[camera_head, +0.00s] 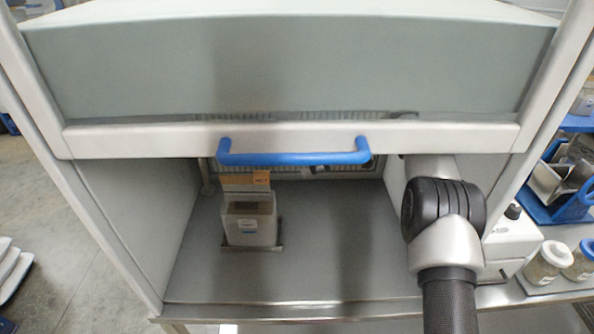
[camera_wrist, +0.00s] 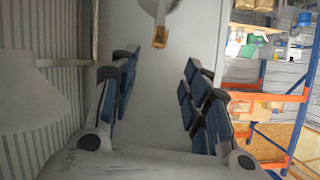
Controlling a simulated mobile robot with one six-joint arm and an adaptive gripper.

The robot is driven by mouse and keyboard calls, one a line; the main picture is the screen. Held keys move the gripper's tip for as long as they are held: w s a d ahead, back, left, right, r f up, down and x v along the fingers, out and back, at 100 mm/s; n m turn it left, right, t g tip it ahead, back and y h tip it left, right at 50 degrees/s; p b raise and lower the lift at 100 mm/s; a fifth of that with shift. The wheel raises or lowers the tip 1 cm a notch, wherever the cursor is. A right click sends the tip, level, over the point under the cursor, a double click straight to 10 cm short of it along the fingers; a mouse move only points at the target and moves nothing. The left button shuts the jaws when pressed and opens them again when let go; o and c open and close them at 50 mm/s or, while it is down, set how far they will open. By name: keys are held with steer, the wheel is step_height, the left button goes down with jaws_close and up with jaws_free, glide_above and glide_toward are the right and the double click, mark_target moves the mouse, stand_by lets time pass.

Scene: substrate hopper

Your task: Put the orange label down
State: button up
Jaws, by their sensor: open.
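A small orange piece, which looks like the orange label (camera_wrist: 160,38), shows in the wrist view at top centre, against a pale rounded part. It lies beyond my fingertips, apart from them. My gripper (camera_wrist: 158,90) is open, its blue-padded fingers wide apart with only a plain grey surface seen between them. In the head view my arm reaches under the raised sash at the right, and my gripper is hidden there. I cannot pick out the label for certain in the head view.
A grey hopper box (camera_head: 248,228) with a brown-orange piece (camera_head: 245,183) behind its top stands on the cabinet floor (camera_head: 330,250). The sash's blue handle (camera_head: 295,158) crosses above. Lidded jars (camera_head: 547,264) stand outside at right. The floor right of the box is clear.

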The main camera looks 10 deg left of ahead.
steer(key=b, duration=0.1)
glide_toward(264, 173)
steer(key=x, duration=0.3)
steer(key=shift+s+f, duration=0.15)
steer(key=shift+f, duration=0.05)
steer(key=shift+w+b+x, duration=0.2)
steer(key=shift+b+x, duration=0.5)
steer(key=shift+x, duration=2.4)
steer(key=shift+r, duration=0.2)
steer(key=c, duration=0.8)
steer(key=shift+r, duration=0.1)
steer(key=shift+c, duration=0.4)
